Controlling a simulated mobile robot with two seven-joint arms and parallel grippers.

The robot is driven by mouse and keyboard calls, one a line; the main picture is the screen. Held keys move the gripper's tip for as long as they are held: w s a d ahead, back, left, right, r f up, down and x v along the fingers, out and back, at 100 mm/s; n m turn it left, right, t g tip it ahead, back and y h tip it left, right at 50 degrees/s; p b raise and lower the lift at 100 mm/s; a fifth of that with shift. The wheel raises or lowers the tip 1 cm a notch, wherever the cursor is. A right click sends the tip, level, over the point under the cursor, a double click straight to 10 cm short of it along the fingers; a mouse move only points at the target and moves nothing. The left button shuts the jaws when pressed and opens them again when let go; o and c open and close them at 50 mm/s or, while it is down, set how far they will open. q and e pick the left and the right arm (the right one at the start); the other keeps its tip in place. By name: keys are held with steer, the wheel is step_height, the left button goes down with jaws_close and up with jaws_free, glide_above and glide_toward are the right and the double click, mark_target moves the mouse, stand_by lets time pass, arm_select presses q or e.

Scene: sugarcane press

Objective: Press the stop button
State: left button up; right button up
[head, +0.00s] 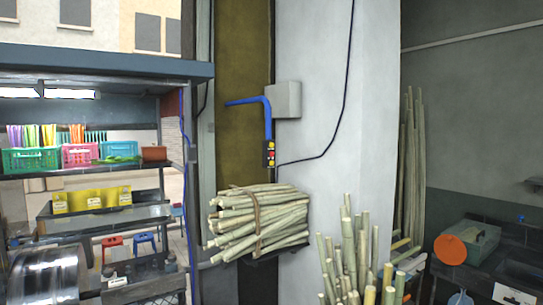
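The buttons are too small for me to read any label or tell which is the stop button. Neither of my grippers is in the head view, and nothing covers the control box.
A blue pipe (267,118) and a grey box (284,99) are above the control box. A tied sugarcane bundle (232,222) lies on a shelf below it. Upright canes (350,260) stand at front right. A metal drum (45,278) is at lower left.

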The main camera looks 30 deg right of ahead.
jaws_close()
stand_by(1.6)
